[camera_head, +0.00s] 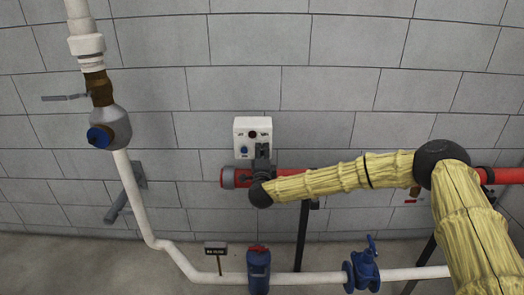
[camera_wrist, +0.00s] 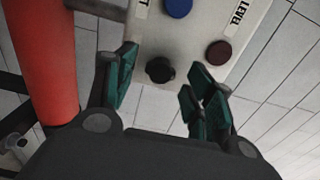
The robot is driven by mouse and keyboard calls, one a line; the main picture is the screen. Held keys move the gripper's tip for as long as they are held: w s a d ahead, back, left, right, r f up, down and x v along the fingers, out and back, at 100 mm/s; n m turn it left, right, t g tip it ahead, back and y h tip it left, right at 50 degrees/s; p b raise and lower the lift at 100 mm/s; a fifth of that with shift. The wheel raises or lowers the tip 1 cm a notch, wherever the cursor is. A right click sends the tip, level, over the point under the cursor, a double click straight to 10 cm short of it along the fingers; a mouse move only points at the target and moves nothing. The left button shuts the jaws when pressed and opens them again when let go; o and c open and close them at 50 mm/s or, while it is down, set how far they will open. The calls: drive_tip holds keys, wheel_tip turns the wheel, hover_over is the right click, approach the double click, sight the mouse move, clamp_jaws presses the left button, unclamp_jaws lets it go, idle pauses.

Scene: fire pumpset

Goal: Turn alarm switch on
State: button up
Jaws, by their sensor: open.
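A white switch box (camera_head: 262,122) is on the grey block wall, a little above the red pipe. In the wrist view the box (camera_wrist: 205,25) fills the top middle and shows a black knob (camera_wrist: 160,69), a blue button (camera_wrist: 178,7) and a dark red round light or button (camera_wrist: 219,52). My gripper (camera_head: 262,150) is in front of the lower right part of the box and hides the knob there. In the wrist view my gripper (camera_wrist: 158,80) is open, with a green-padded finger on either side of the knob. I cannot tell if either finger touches it.
The red pipe (camera_head: 233,178) runs behind my arm, and it shows close on the left in the wrist view (camera_wrist: 45,60). A white pipe (camera_head: 137,200) with a blue-capped valve (camera_head: 100,137) stands left. Blue valves (camera_head: 364,270) are low down.

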drive_tip(key=shift+w, duration=0.85)
drive_tip(key=c, duration=1)
